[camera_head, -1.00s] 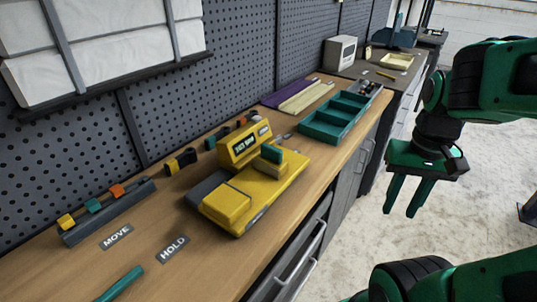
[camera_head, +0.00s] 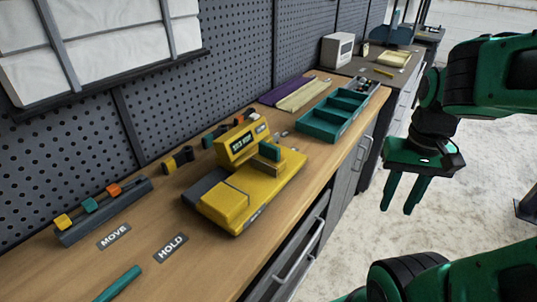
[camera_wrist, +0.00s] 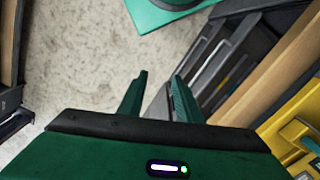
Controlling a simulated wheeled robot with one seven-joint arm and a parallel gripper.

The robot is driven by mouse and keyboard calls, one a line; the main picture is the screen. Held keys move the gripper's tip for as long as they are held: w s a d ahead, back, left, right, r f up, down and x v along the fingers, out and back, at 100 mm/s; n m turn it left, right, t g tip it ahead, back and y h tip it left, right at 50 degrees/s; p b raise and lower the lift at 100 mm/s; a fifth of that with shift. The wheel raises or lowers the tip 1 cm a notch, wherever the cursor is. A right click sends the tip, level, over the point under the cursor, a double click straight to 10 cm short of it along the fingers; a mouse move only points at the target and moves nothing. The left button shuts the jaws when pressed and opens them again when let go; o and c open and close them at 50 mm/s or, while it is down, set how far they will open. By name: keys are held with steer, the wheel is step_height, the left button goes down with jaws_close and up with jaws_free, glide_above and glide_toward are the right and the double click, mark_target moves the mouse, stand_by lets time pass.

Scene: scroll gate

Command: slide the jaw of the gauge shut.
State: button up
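The gauge (camera_head: 268,180) is a yellow device with a raised display block on the workbench, in the middle of the head view. A yellow block (camera_head: 224,203) sits at its near left end and a teal piece (camera_head: 270,151) at its right part. I cannot tell for certain which part is the jaw. Part of the yellow gauge also shows at the right edge of the wrist view (camera_wrist: 290,125). My gripper (camera_head: 400,211) hangs over the floor to the right of the bench, apart from the gauge. Its two green fingers are spread with nothing between them; they also show in the wrist view (camera_wrist: 156,95).
The wooden bench (camera_head: 140,245) carries a teal tray (camera_head: 325,134), a small rack (camera_head: 103,211), MOVE and HOLD labels (camera_head: 171,247), and a teal rod (camera_head: 119,284). A pegboard (camera_head: 150,90) stands behind. Drawers with handles (camera_head: 300,250) form the bench front. The floor beside it is open.

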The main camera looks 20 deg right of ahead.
step_height(320, 180, up, 3)
steer(key=w+n, duration=0.2)
steer(key=w, duration=0.1)
step_height(320, 180, up, 12)
steer(key=r+n, duration=0.1)
steer(key=n, duration=1.1)
glide_above(269, 145)
steer(key=shift+a+f, duration=0.1)
steer(key=shift+f, duration=0.4)
step_height(269, 145, down, 10)
steer(key=shift+f, duration=0.1)
jaws_close()
